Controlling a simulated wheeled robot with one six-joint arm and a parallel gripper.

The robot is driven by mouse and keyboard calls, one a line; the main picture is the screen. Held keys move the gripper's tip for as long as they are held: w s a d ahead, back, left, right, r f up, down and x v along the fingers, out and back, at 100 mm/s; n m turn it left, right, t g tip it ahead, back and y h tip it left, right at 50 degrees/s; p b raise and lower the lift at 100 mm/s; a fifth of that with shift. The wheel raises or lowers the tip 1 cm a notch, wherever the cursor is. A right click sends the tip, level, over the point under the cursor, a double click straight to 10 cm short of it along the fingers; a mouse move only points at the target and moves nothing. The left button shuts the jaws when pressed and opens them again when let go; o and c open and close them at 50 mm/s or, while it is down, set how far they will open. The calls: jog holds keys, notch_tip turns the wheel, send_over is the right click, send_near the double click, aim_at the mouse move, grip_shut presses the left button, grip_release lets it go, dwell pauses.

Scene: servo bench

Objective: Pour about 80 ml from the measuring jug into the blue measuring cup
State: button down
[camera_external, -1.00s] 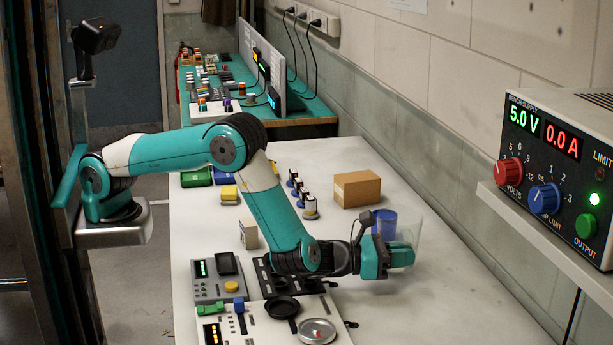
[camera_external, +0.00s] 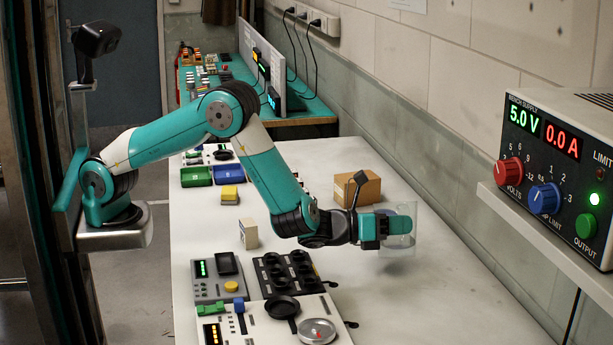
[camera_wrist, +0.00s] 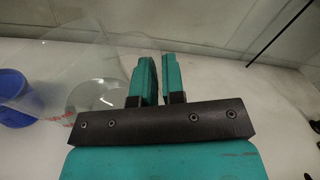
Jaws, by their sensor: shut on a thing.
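My gripper (camera_external: 394,226) is shut on the clear measuring jug (camera_external: 402,250), at the right side of the white table. The jug looks about upright and seems raised above the table. In the wrist view my gripper's fingers (camera_wrist: 160,82) stand just right of the jug (camera_wrist: 98,60). Clear liquid shows low in the jug; its amount cannot be read. The blue measuring cup (camera_wrist: 14,100) is at the left edge of the wrist view, partly cut off and close beside the jug. In the external view my gripper and the jug mostly hide the cup.
A cardboard box (camera_external: 357,188) stands behind my gripper. A small white box (camera_external: 248,234) is left of my forearm. A black holder (camera_external: 285,272) and control panels (camera_external: 215,280) fill the front left. The table's front right is clear. A power supply (camera_external: 555,165) sits on the right shelf.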

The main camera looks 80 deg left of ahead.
aim_at(396, 206)
jog(key=shift+w+a+r+n, duration=0.15)
jog(key=shift+a+r+n, duration=0.35)
jog(key=shift+a+n, duration=0.25)
jog(key=shift+w+a+r+n+p, duration=0.15)
jog(key=shift+a+r+n+p, duration=0.35)
jog(key=shift+a+r+n, duration=0.9)
jog(key=shift+n, duration=0.25)
jog(key=shift+w+a+n+b, duration=0.1)
jog(key=shift+a+n+b, duration=0.15)
jog(key=shift+n+b, duration=0.15)
jog(key=shift+a+r+n+p, duration=0.6)
jog(key=shift+a+r+n, duration=0.15)
jog(key=shift+r, duration=0.2)
jog(key=shift+w+a+r+n+p, duration=0.2)
jog(key=shift+a+r+n+p, duration=0.5)
jog(key=shift+n, duration=0.15)
dwell(1.1)
